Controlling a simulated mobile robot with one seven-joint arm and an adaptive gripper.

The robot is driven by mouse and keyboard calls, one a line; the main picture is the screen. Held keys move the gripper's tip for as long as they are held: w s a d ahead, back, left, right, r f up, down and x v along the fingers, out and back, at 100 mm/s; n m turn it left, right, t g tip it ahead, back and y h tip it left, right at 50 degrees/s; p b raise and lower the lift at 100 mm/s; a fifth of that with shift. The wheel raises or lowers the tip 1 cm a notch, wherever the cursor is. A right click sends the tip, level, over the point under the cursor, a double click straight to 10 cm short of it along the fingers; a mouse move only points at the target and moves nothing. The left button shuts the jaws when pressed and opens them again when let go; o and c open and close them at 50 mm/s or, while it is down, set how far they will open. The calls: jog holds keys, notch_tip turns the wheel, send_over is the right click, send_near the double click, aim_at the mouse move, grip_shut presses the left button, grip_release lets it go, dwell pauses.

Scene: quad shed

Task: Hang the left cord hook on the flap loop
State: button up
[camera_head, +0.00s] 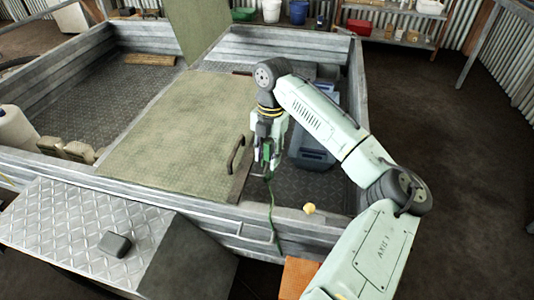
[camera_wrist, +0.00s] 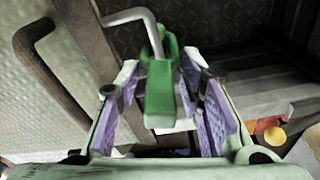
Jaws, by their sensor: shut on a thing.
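My gripper (camera_head: 265,165) is shut on the green cord hook (camera_head: 267,148), above the dark trailer floor just right of the flap. In the wrist view the green hook (camera_wrist: 160,90) stands between the purple finger pads. A grey bent rod (camera_wrist: 140,15) shows at its upper end; I cannot tell whether it belongs to the hook. A green cord (camera_head: 274,215) hangs from the gripper over the trailer's front wall. The flap loop, a brown handle (camera_head: 235,154), stands near the right edge of the green flap (camera_head: 165,125), left of my gripper and apart from it. It also shows in the wrist view (camera_wrist: 47,75).
Metal walls (camera_head: 220,215) surround the trailer bed. A blue case (camera_head: 312,150) lies right of my gripper. A yellow knob (camera_head: 309,208) is at the front wall. A bent metal rod (camera_head: 240,236) is on that wall's outside. An orange block (camera_head: 297,277) is below it.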

aim_at(267, 144)
jog(key=shift+f, duration=0.3)
jog(key=o, duration=1.2)
jog(key=shift+c, duration=0.2)
jog(key=o, duration=0.5)
jog(key=shift+r+p, duration=2.45)
jog(key=shift+r, duration=0.75)
jog(key=shift+r+p, duration=0.3)
jog(key=shift+r, duration=1.05)
